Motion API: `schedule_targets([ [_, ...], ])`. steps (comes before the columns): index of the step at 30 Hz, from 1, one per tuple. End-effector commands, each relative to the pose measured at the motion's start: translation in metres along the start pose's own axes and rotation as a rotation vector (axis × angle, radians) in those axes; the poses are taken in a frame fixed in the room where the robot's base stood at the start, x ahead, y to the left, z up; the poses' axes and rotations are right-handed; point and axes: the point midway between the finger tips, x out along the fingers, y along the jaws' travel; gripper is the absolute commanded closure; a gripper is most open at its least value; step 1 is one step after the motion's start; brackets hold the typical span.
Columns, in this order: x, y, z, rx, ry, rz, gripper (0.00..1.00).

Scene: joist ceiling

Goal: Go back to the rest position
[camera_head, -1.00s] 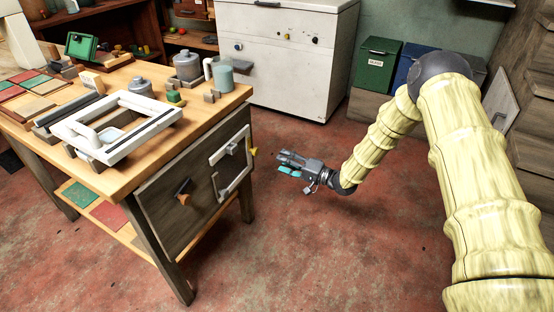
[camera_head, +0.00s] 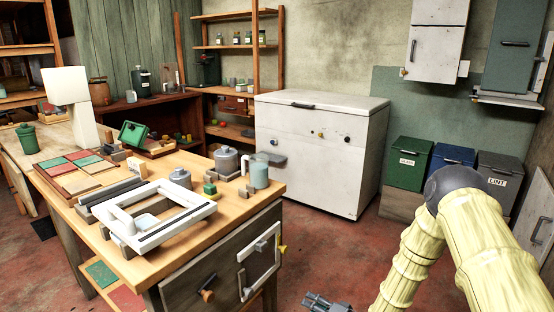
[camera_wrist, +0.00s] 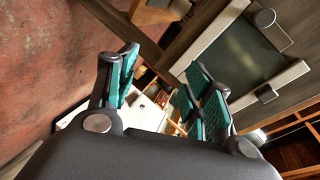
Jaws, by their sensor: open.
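My gripper (camera_head: 325,303) shows at the bottom edge of the head view, low over the red floor and right of the workbench (camera_head: 232,222). Most of it is cut off there. In the wrist view my gripper (camera_wrist: 160,95) has its teal-padded fingers spread apart, with nothing between them. My pale yellow arm rises at the lower right of the head view. Beyond the fingers in the wrist view is the bench's side panel with a white frame (camera_wrist: 283,85). The fingers look apart from it.
A white chest (camera_head: 315,150) stands behind. Bins, including a green one (camera_head: 408,165), stand at the right. Red floor (camera_head: 335,240) is clear between bench and arm.

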Motion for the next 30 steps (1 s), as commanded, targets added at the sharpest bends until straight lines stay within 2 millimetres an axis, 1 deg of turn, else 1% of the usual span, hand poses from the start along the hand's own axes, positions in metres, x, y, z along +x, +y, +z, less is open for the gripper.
schedule_targets([
  [1,-0.01,0.015,0.025,-0.015,-0.01,0.073,0.49],
  [2,-0.017,0.025,0.038,-0.028,-0.015,0.118,0.49],
  [3,-0.027,0.036,0.056,-0.047,-0.025,0.176,0.49],
  [5,-0.044,0.053,0.081,-0.076,-0.047,0.264,0.49],
  [6,-0.057,0.064,0.097,-0.094,-0.065,0.32,0.49],
  [8,-0.077,0.077,0.121,-0.124,-0.098,0.403,0.49],
  [9,-0.092,0.086,0.137,-0.141,-0.124,0.457,0.49],
  [11,-0.115,0.097,0.161,-0.168,-0.167,0.536,0.49],
  [12,-0.132,0.103,0.176,-0.186,-0.198,0.585,0.49],
  [14,-0.157,0.112,0.197,-0.212,-0.249,0.659,0.49],
  [15,-0.176,0.116,0.212,-0.228,-0.286,0.706,0.49],
  [17,-0.202,0.12,0.231,-0.251,-0.343,0.77,0.49],
  [18,-0.219,0.122,0.242,-0.265,-0.379,0.809,0.49],
  [21,-0.257,0.124,0.267,-0.292,-0.464,0.891,0.49],
  [24,-0.29,0.124,0.285,-0.313,-0.538,0.954,0.49],
  [30,-0.348,0.117,0.315,-0.341,-0.676,1.052,0.49],
])
